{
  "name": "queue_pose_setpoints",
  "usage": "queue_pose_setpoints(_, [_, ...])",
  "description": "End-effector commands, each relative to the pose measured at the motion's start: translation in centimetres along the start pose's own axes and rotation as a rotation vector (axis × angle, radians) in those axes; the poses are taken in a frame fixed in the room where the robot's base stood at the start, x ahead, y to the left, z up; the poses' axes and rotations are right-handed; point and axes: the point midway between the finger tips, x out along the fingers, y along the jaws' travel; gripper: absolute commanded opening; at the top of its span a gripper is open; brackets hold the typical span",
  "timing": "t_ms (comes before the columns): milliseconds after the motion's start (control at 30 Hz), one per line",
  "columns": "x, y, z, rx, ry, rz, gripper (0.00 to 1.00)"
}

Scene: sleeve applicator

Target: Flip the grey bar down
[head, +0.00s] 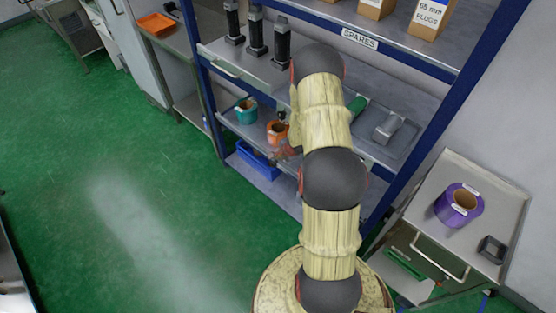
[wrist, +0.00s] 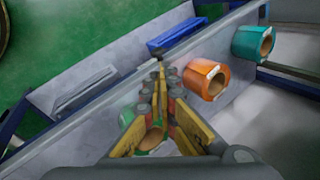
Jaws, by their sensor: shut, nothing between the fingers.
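My gripper (wrist: 160,66) is shut and empty in the wrist view, its yellow-padded fingers meeting at the tips over the shelf. In the head view it is mostly hidden behind my arm. A grey block-like part (head: 387,128), perhaps the one with the bar, sits on a grey tray on the shelf to the right of my arm. A green roll (head: 357,105) lies beside it. I cannot tell which piece is the bar or how it is tilted. In the wrist view, a roll with a green edge (wrist: 152,140) shows partly behind my fingers.
An orange roll (wrist: 206,79) and a teal roll (wrist: 253,43) stand on the shelf near my gripper. A blue bin (head: 258,160) sits below. A purple roll (head: 459,203) stands on the right cabinet. Blue posts frame the rack; the green floor at left is clear.

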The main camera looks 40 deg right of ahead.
Motion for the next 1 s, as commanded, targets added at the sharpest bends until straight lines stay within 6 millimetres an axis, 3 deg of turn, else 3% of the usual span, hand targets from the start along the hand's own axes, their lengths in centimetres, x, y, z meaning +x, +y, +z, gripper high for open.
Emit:
queue_pose_setpoints(600, [11.3, 0.3, 0.1, -0.001, 0.000, 0.001, 0.00])
queue_pose_setpoints(800, [12.9, 0.2, 0.0, 0.000, 0.000, 0.002, 0.00])
queue_pose_setpoints(1000, [13.2, 0.1, 0.0, -0.001, 0.000, 0.002, 0.00])
